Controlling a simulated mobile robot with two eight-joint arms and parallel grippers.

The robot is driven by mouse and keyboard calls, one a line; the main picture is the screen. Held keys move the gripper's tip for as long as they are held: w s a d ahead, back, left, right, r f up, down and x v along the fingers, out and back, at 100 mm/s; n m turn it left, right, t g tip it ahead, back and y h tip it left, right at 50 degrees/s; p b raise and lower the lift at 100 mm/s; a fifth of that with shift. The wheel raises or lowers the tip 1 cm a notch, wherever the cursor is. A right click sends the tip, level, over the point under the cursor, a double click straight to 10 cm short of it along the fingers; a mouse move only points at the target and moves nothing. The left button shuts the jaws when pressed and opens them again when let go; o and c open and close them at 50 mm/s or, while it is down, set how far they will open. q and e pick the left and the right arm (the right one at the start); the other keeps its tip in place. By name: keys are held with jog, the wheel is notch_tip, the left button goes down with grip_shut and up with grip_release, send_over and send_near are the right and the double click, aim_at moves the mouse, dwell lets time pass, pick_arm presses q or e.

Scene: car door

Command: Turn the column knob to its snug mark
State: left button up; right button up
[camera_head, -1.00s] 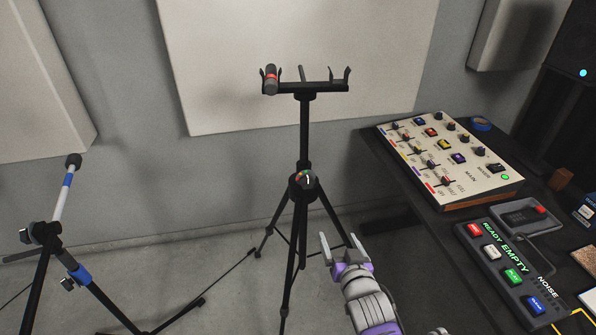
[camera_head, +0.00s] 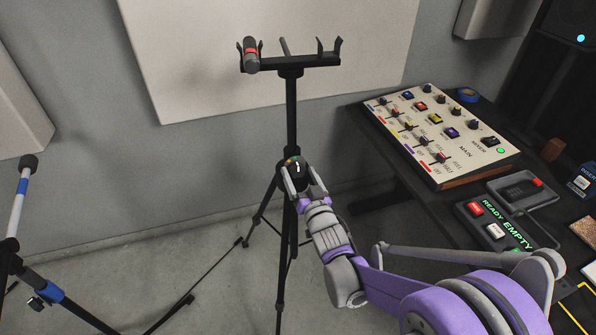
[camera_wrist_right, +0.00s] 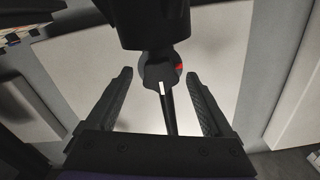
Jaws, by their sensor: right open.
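The column knob (camera_head: 295,166) is a dark round knob on the middle of a black tripod stand, with a white pointer line and small colored marks at its edge. It also shows in the right wrist view, where the knob (camera_wrist_right: 158,76) has its white line and a red mark behind it. My right gripper (camera_head: 303,184) is open, with one finger on each side of the knob in the head view. In the wrist view the fingers (camera_wrist_right: 160,95) stand apart from the knob, with gaps on both sides. My left gripper is not in view.
The stand's crossbar (camera_head: 310,63) holds a dark microphone with a red band (camera_head: 251,54). A mixer (camera_head: 443,135) and button panel (camera_head: 490,225) lie on the desk at right. Another stand with a microphone (camera_head: 22,185) is at left. A wall panel (camera_head: 200,80) is behind.

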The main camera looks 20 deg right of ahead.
jog(key=shift+w, duration=0.8)
grip_shut()
jog(key=shift+n, duration=0.3)
jog(key=n, duration=0.3)
jog(key=shift+a+n, duration=0.1)
jog(key=shift+n, duration=1.9)
